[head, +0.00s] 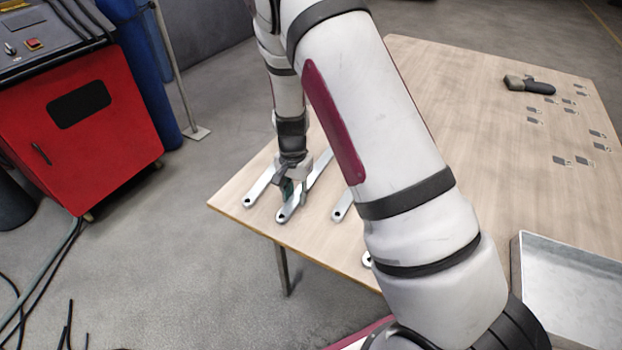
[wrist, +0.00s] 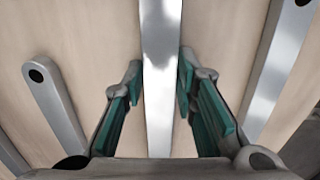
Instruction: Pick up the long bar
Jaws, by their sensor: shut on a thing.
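The long bar (head: 318,167) is a flat, shiny galvanized strip with a hole at its near end, over the left part of the wooden table. My gripper (head: 288,188) points down at it and is shut on it. In the wrist view, the bar (wrist: 161,70) runs from the top edge down between the two green-padded fingers of my gripper (wrist: 161,80), one on each side. Both its ends are out of that view. It looks to lie on or very close to the tabletop; I cannot tell which.
Similar bars lie close on both sides, one left (head: 260,188) and one right (head: 343,206), partly behind my arm. A grey tray (head: 570,250) is at the right, with a dark tool (head: 530,86) and several small plates farther back. A red cabinet (head: 80,130) stands left.

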